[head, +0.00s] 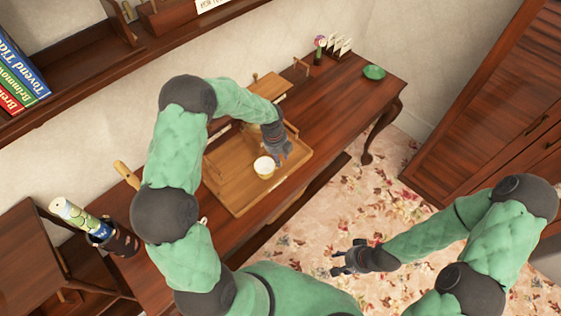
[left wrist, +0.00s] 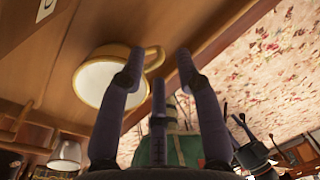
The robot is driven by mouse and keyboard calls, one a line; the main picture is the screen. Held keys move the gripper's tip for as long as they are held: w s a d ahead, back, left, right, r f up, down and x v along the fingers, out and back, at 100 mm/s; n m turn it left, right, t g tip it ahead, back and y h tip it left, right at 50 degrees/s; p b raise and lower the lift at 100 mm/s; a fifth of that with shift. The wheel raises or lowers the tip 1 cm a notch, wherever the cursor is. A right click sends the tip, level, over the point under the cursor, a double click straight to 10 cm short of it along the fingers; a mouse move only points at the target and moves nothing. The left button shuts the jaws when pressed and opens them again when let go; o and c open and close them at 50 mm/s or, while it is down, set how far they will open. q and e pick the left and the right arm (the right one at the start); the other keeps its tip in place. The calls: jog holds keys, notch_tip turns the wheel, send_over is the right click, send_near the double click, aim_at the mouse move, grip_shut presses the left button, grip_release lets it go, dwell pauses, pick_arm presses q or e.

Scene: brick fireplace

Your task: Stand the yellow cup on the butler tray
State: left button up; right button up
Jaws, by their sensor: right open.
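The yellow cup (head: 264,168) is upright within the outline of the wooden butler tray (head: 237,203), with its pale inside showing. I cannot tell for sure that its base touches the tray. My left gripper (head: 284,153) is right beside the cup, on its right side. In the left wrist view the cup (left wrist: 98,85) is large, and its handle points toward the gap between the spread fingers (left wrist: 158,68). One finger overlaps the cup's edge; the other is apart from the handle. My right gripper (head: 345,262) is open and empty, over the floor area.
The dark wooden table (head: 335,105) bears a green dish (head: 374,72) at its far right end. A rolled-paper holder (head: 118,240) stands at the left. A wooden cabinet (head: 490,100) is at the right. The tabletop right of the tray is mostly clear.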

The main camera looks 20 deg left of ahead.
pick_arm(q)
jog(key=r, duration=0.4)
jog(key=r+p, duration=0.1)
jog(key=r, duration=0.1)
jog(key=shift+s+a+r, duration=0.25)
jog(key=s+d+f+n, duration=0.1)
jog(key=f+n, duration=0.1)
jog(key=s+d+f+n+h, duration=0.1)
jog(key=d+f+n, duration=0.1)
jog(key=s+d+f+n, duration=0.2)
jog(key=shift+s+d+f+n, duration=0.1)
jog(key=shift+d+f+n, duration=0.1)
jog(key=shift+n, duration=0.1)
jog(key=s+d+f+n+h, duration=0.1)
jog(key=s+d+f+n, duration=0.3)
jog(key=s+n, duration=0.5)
jog(key=s+d+f+n, duration=0.5)
jog(key=s+n, duration=0.5)
jog(key=n, duration=0.3)
jog(key=shift+f+n+h, duration=0.4)
jog(key=shift+s+a, duration=0.1)
jog(key=shift+a, duration=0.05)
